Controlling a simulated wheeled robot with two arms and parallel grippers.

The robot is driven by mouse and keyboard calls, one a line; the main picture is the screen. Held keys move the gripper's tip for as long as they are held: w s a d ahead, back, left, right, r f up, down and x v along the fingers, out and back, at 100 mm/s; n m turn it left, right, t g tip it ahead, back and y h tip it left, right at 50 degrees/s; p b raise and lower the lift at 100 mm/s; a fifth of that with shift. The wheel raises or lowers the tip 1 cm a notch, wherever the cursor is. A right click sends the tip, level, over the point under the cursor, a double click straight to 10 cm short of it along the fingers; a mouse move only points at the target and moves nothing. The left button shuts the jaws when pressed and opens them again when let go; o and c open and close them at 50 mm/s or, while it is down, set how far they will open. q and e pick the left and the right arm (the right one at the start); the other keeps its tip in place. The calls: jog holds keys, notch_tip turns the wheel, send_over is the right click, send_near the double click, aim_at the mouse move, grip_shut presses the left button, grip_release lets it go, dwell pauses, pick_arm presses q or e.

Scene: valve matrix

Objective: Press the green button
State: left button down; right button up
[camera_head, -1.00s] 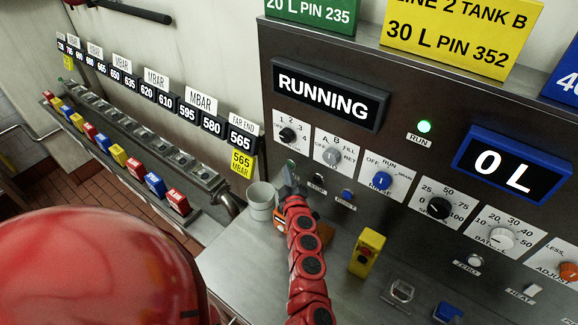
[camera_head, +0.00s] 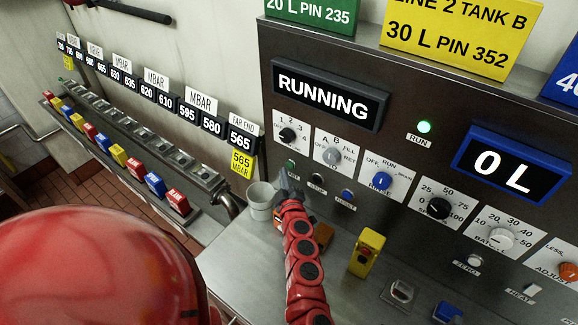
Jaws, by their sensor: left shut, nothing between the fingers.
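The small green button (camera_head: 291,163) sits on the grey control panel (camera_head: 345,62), below the "1 2 3 4" selector knob (camera_head: 288,134). My left gripper (camera_head: 284,174) is shut and empty, just below and slightly left of the green button. Its tip looks close to the panel and apart from the button; the exact gap is hard to judge. My right gripper is not in view.
A black button (camera_head: 317,178) and a blue button (camera_head: 347,194) sit right of the green one. A white cup (camera_head: 260,201) stands left of my gripper. A yellow box with a red button (camera_head: 367,252) stands on the metal counter (camera_head: 240,262).

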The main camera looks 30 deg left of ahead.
pick_arm(q)
jog(key=shift+s, duration=0.1)
jog(key=s, duration=0.5)
jog(key=shift+a, duration=0.2)
dwell(1.4)
